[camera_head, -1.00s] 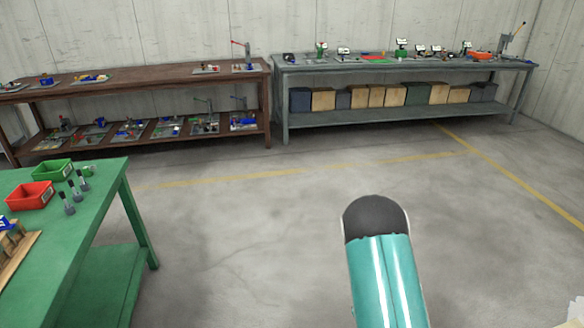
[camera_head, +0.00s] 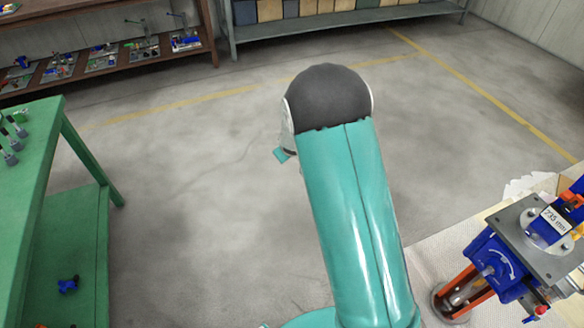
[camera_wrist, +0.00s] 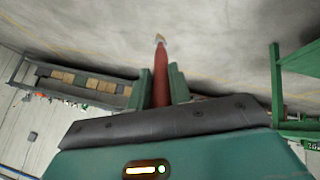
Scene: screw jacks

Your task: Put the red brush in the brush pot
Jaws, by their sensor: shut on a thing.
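In the wrist view my gripper (camera_wrist: 162,86) is shut on the red brush (camera_wrist: 161,64), which has a long red body and a pale tip pointing away from the palm. The brush is clear of any surface, with the floor behind it. I cannot make out the brush pot for sure. A round metal thing (camera_head: 440,300) at the lower right of the head view is partly hidden behind orange legs, and I cannot tell whether it is the pot.
A blue screw jack (camera_head: 495,262) with a grey top plate stands on a pale surface (camera_head: 425,250) at right. A green bench (camera_head: 35,150) is at left, with a small blue part (camera_head: 68,285) on its lower shelf. Brown and grey benches line the back. The floor between is clear.

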